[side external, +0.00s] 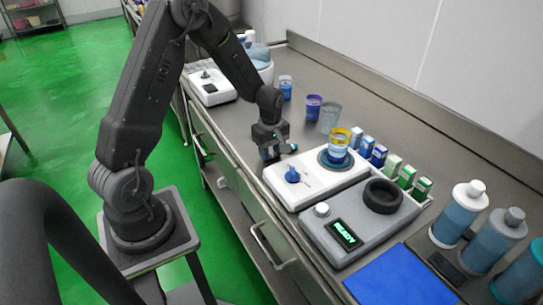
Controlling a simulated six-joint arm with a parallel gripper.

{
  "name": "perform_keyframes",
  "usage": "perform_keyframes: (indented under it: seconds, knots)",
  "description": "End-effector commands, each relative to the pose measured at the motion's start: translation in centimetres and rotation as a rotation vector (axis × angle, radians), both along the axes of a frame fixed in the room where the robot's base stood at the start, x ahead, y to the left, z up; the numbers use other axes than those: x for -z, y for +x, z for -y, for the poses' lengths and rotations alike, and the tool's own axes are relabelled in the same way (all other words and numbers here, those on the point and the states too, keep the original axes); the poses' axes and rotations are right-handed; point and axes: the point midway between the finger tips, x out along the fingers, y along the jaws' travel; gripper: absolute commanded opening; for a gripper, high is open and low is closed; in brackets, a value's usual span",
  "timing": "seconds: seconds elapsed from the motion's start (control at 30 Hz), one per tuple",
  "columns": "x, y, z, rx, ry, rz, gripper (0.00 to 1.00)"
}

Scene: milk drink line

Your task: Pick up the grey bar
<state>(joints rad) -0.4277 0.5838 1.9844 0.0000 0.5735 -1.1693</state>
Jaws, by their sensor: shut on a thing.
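My gripper (272,152) points down at the counter's front edge, just left of a white machine. Its jaws are closed on a small grey bar (293,148), whose pale end shows at the right side of the fingers. The rest of the bar is hidden by the jaws. It is too small to tell whether the bar touches the counter.
The white machine (312,187) has a blue knob and a yellow-rimmed cup (339,143) on its round plate. A grey machine (318,228) with a black ring (383,196) stands in front. Small cartons (407,176), bottles (459,215) and a blue mat (400,278) lie right.

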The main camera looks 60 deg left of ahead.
Motion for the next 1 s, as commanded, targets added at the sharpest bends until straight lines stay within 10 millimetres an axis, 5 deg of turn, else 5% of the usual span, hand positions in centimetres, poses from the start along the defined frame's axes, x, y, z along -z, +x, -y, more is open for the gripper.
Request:
perform_keyframes:
  seconds: [0.1,0.47,0.73,1.0]
  knots:
    - [0.0,0.0,0.0,0.0,0.0,0.0,0.15]
    - [-0.5,0.0,0.0,0.0,0.001,0.002,0.15]
    - [-4.4,0.1,0.0,0.0,0.003,0.006,0.15]
    - [-7.8,-4.6,-4.2,-0.007,0.002,0.003,0.15]
